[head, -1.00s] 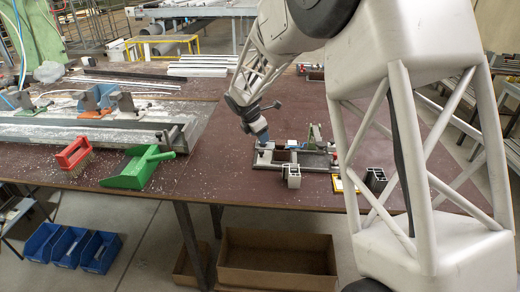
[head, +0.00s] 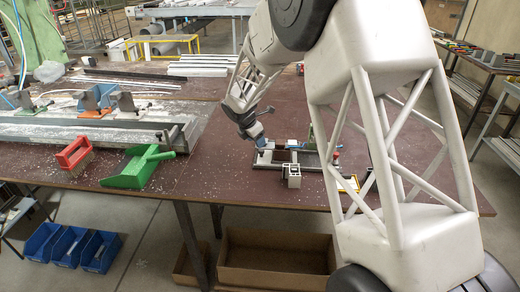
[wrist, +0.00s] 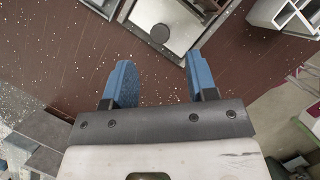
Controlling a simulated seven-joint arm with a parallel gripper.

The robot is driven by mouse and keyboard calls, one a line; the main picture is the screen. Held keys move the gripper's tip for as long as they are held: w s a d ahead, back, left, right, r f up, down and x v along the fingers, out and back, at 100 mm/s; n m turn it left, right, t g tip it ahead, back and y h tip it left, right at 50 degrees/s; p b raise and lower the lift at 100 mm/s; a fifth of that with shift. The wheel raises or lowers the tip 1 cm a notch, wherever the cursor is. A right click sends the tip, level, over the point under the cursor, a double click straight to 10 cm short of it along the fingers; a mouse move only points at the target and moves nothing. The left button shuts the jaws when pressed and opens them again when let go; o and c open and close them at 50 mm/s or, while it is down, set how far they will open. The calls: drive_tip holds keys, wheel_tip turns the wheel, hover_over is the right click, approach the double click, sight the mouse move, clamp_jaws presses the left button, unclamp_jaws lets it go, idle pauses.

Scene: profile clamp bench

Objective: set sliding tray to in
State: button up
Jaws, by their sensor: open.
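The clamp fixture (head: 310,159) stands on the brown bench in the head view, with my gripper (head: 262,146) low at its left end. In the wrist view, a light grey metal plate with a dark round knob (wrist: 160,33), seemingly the sliding tray (wrist: 168,14), sits inside a frame at the top. My open gripper (wrist: 160,60) has two blue fingers apart, with the knob ahead of the gap between them. Nothing is held. Contact with the tray does not show, and how far the tray is slid cannot be told.
Cut profile pieces (head: 293,174) stand in front of the fixture; one also shows top right in the wrist view (wrist: 288,15). Bare bench lies between dustpan and fixture.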

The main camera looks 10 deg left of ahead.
sight(261, 150)
drive_tip(key=shift+x, duration=2.95)
clamp_jaws()
